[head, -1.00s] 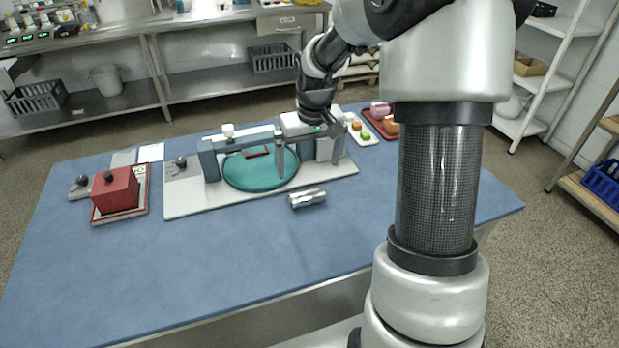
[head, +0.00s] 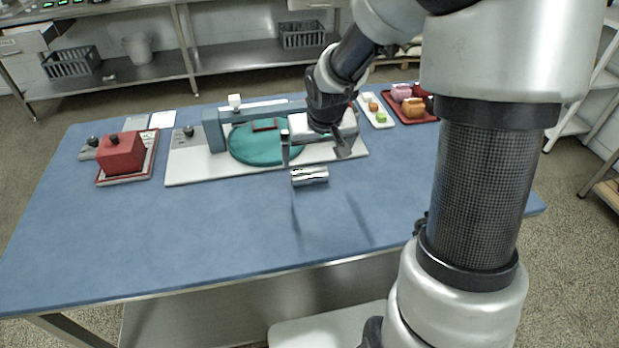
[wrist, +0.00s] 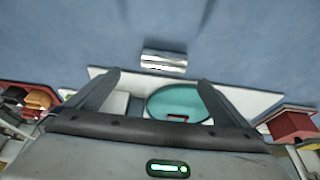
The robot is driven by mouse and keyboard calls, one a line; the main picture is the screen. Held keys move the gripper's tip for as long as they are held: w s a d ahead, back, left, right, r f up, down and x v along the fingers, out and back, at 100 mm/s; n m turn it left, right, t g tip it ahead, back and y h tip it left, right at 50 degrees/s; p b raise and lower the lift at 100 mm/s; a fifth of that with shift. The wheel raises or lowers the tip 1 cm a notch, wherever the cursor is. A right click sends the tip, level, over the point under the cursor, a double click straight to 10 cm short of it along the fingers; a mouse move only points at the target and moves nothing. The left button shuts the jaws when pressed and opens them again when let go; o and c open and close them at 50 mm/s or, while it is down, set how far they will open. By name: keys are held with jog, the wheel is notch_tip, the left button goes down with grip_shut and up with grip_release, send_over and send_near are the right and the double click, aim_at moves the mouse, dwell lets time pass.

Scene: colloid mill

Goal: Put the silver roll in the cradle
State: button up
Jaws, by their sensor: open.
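The silver roll (head: 310,176) lies on the blue table just in front of the white base board (head: 205,176). It also shows in the wrist view (wrist: 163,62), beyond the fingertips and roughly centred between them. My gripper (head: 314,150) is open and empty, above the front edge of the board, with its fingers apart and the roll clear of them. Its two dark fingers frame the wrist view (wrist: 159,77). A blue-grey upright (head: 214,131) stands on the board beside a teal disc (head: 250,148). I cannot tell for sure which part is the cradle; my gripper hides the board's right part.
A red block (head: 121,153) on a tray stands at the left. A white tray (head: 388,122) and a dark red tray (head: 430,115) with coloured pieces lie at the back right. The front of the blue table (head: 180,245) is clear.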

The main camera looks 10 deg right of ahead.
aim_at(309, 170)
jog(key=x, duration=0.4)
jog(key=shift+w+f+b, duration=0.1)
jog(key=shift+f+b, duration=0.1)
jog(key=shift+b, duration=0.2)
jog(key=x, duration=0.1)
jog(key=b+x, duration=0.1)
jog(key=x, duration=0.2)
jog(key=shift+a+f, duration=0.2)
jog(key=shift+a, duration=0.2)
jog(key=shift+w+f, duration=0.2)
jog(key=shift+f, duration=0.2)
jog(key=shift+r, duration=0.1)
jog(key=c, duration=1.3)
